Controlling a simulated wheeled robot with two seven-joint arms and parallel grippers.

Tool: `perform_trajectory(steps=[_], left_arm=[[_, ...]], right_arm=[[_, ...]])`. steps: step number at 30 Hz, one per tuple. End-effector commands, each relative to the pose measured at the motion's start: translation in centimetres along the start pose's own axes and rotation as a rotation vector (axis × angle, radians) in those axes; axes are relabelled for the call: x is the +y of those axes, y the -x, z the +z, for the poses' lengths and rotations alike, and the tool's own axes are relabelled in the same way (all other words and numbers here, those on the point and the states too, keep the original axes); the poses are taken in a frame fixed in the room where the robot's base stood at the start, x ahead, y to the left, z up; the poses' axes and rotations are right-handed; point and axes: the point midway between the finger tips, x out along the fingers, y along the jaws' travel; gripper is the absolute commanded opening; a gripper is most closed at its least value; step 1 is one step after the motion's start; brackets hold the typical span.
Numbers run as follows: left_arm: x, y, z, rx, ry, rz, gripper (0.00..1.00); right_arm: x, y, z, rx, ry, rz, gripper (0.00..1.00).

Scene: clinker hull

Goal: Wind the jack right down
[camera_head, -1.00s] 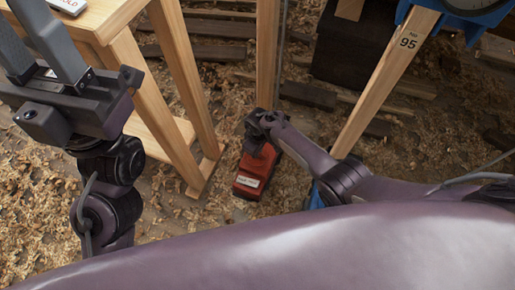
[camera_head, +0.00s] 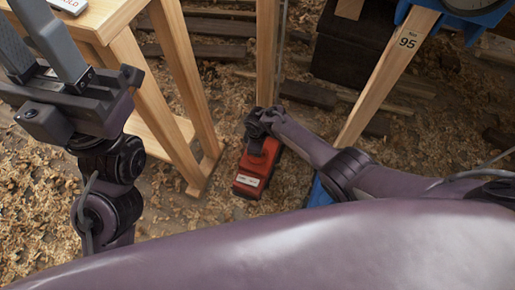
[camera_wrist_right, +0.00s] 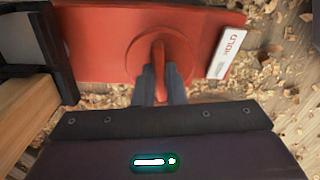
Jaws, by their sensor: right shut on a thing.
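The red jack (camera_head: 262,165) stands on the shaving-covered floor at the foot of an upright wooden prop, with a white label on its near end. In the right wrist view its red body (camera_wrist_right: 100,45) spans the top, with a round boss and a small red handle (camera_wrist_right: 158,58) standing out of it. My right gripper (camera_wrist_right: 162,82) is shut on that handle; its fingers hide part of it. In the head view the right gripper (camera_head: 258,128) is over the jack and hides its top. My left gripper (camera_head: 28,30) is open and empty at the upper left, away from the jack.
A wooden stand (camera_head: 110,22) with splayed legs is left of the jack. A slanted prop tagged 95 (camera_head: 385,75) is to the right, with a blue dial housing (camera_head: 480,12) above it. A partly hidden blue thing (camera_head: 319,192) lies beside my right arm. Planks lie behind.

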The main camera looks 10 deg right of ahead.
Motion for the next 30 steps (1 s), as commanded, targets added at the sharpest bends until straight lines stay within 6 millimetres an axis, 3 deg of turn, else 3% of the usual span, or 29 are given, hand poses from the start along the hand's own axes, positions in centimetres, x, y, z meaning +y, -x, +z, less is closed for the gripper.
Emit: perform_trajectory(steps=[5,6,10,20,26,30], left_arm=[[0.0,0.0,0.0,0.0,0.0,0.0,0.36],[0.0,0.0,0.0,0.0,0.0,0.0,0.36],[0.0,0.0,0.0,0.0,0.0,0.0,0.36],[-0.1,-0.2,0.0,-0.001,-0.003,-0.004,0.36],[-0.2,-1.7,-0.1,-0.028,0.003,-0.015,0.36],[-0.2,-0.4,3.4,-0.212,0.008,-0.023,0.36]], right_arm=[[0.0,0.0,0.0,-0.001,-0.001,0.0,0.0],[0.0,0.0,0.0,-0.001,-0.001,0.0,0.16],[0.0,0.0,0.0,-0.001,-0.002,0.0,0.33],[0.0,0.4,0.0,0.0,-0.002,0.0,0.33],[0.1,3.6,0.0,0.002,-0.002,0.002,0.33],[0.0,4.3,0.0,0.0,-0.001,0.0,0.33]])
